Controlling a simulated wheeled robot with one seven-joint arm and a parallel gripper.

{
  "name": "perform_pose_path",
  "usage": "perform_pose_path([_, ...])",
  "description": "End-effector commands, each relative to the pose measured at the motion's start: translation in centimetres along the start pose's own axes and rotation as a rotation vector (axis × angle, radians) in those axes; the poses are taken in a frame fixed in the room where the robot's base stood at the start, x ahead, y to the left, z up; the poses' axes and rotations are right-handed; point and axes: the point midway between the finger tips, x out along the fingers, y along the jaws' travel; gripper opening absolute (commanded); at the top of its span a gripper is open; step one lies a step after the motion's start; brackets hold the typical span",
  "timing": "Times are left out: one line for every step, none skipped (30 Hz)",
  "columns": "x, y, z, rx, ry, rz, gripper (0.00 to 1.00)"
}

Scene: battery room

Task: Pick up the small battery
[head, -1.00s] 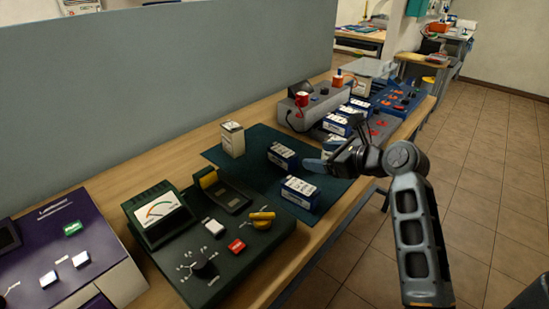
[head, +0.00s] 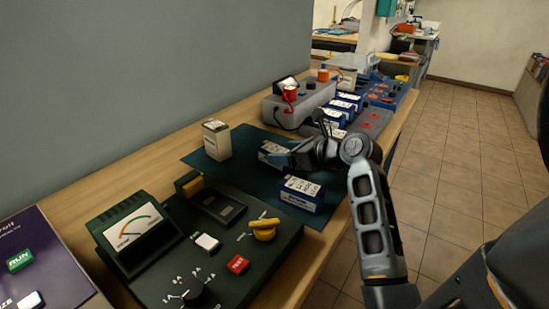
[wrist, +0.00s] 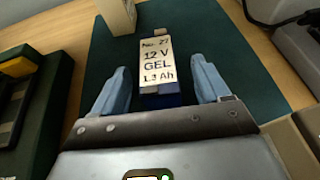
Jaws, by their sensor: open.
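A small blue battery (wrist: 157,65) with a white top label reading "No. 27 12 V GEL 1.3 Ah" stands on the dark green mat (wrist: 215,30). In the wrist view it lies between the two blue fingers of my gripper (wrist: 160,80), with a gap on each side. In the head view this battery (head: 268,149) is partly hidden by my gripper (head: 286,158), which is open and empty. A second blue battery (head: 302,194) stands nearer on the mat. A taller cream battery (head: 216,141) stands at the mat's back left.
A dark green tester (head: 210,240) with a dial and yellow knob stands in front of the mat. Grey and blue devices (head: 310,98) and several more blue batteries (head: 345,103) stand beyond it. A grey partition (head: 130,70) backs the wooden bench (head: 135,165).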

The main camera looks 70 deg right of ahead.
Motion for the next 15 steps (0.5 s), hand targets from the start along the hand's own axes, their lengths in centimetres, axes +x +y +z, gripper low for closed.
perform_pose_path([0.8,0.1,0.1,0.0,0.0,0.003,0.76])
perform_pose_path([1.3,0.2,0.1,0.0,0.001,0.003,0.76])
perform_pose_path([1.9,0.3,0.1,0.0,0.001,0.003,0.76])
perform_pose_path([2.4,0.3,0.2,0.0,0.0,0.003,0.76])
perform_pose_path([2.7,0.2,0.1,0.001,0.0,0.002,0.76])
perform_pose_path([3.2,0.2,0.1,0.001,0.001,0.002,0.76])
perform_pose_path([3.5,0.2,0.1,0.001,0.002,0.002,0.76])
perform_pose_path([3.7,0.2,0.1,0.0,0.002,0.002,0.76])
perform_pose_path([3.9,0.2,0.1,0.0,0.001,0.001,0.76])
perform_pose_path([4.0,0.2,0.1,0.0,0.001,0.001,0.76])
perform_pose_path([4.1,0.2,0.1,0.0,0.001,0.0,0.76])
perform_pose_path([4.1,0.2,0.1,0.0,0.001,0.0,0.76])
perform_pose_path([4.1,0.2,0.1,0.0,0.001,0.0,0.76])
perform_pose_path([4.1,0.2,0.1,0.0,0.001,0.0,0.76])
perform_pose_path([4.1,0.2,0.1,0.0,0.001,0.0,0.76])
